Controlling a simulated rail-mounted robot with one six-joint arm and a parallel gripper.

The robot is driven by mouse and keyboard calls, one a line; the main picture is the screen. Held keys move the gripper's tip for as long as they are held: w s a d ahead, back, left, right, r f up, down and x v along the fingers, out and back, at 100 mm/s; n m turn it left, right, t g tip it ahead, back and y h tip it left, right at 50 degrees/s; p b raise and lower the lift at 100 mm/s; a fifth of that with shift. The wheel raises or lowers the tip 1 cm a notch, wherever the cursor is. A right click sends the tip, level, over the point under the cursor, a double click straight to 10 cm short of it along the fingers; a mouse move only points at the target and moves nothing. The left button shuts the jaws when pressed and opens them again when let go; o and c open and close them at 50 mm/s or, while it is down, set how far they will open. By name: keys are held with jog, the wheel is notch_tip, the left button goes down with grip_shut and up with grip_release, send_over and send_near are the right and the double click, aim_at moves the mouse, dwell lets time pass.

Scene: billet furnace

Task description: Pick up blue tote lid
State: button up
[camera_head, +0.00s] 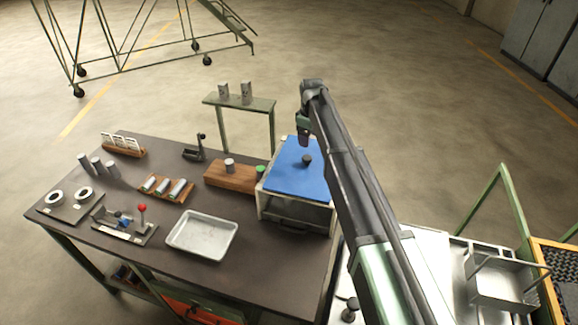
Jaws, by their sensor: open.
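The blue tote lid (285,177) lies flat on top of a pale tote (278,207) at the right end of the dark workbench. A dark round knob (307,159) stands up from the lid. My gripper (303,140) hangs above the lid's far right part, just beyond the knob in the picture. It is open, and nothing shows between its fingers, which are small and dark here. My arm hides the lid's right edge. I cannot tell the exact height of the gripper over the lid.
Left of the tote is a wooden block (228,176) with small cylinders. A metal tray (202,234), a wooden rack of cylinders (166,188) and a red-knobbed fixture (125,224) also sit on the bench. A small green stand (240,103) with two grey cylinders rises behind it.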

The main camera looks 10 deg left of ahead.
aim_at(306, 157)
jog(key=f+b, duration=1)
jog(key=f, duration=0.1)
jog(key=shift+a+f, duration=0.1)
jog(key=shift+a, duration=0.2)
jog(key=shift+s+r, duration=0.1)
jog(key=shift+r, duration=0.15)
jog(key=c, duration=1.1)
jog(key=shift+c, duration=0.2)
